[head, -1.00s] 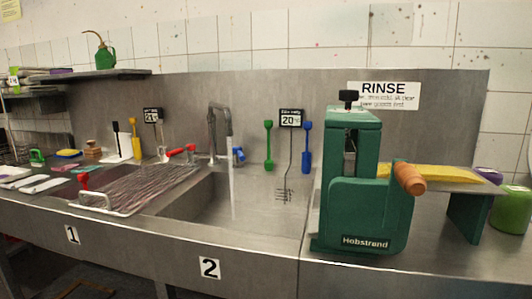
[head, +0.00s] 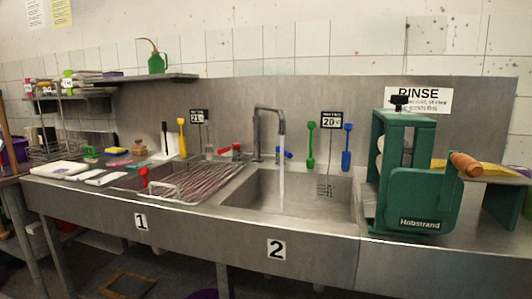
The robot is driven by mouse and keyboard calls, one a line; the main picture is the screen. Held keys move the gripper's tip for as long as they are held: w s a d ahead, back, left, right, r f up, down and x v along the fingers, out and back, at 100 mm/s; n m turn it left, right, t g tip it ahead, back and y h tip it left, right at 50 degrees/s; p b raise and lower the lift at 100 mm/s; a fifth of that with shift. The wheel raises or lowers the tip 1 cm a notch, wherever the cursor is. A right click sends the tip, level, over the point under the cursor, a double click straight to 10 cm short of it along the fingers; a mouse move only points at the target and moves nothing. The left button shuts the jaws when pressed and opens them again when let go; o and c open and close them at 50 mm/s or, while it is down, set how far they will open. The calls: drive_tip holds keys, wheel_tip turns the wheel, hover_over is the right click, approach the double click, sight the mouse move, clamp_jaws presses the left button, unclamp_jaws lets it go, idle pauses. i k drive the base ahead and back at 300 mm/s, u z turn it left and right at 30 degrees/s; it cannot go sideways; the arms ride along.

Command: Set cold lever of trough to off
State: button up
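The steel trough (head: 240,207) numbered 2 is in the middle of the head view. A steel tap (head: 256,140) stands at its back edge, and a thin stream of water (head: 282,185) falls from its spout into the basin. The blue cold lever (head: 284,153) is just right of the tap base, short and tilted, partly behind the spout and stream. A red lever (head: 236,149) lies left of the tap, pointing left. My gripper is not in view.
A green machine (head: 425,195) with an orange handle stands right of the trough. A wire rack (head: 190,184) and red-knobbed handle lie left. Floor shows in front at lower left.

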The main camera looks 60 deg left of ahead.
sight(288, 155)
drive_tip(key=u, duration=3.7)
drive_tip(key=k, duration=1.15)
drive_tip(key=z, duration=0.9)
drive_tip(key=i, duration=0.85)
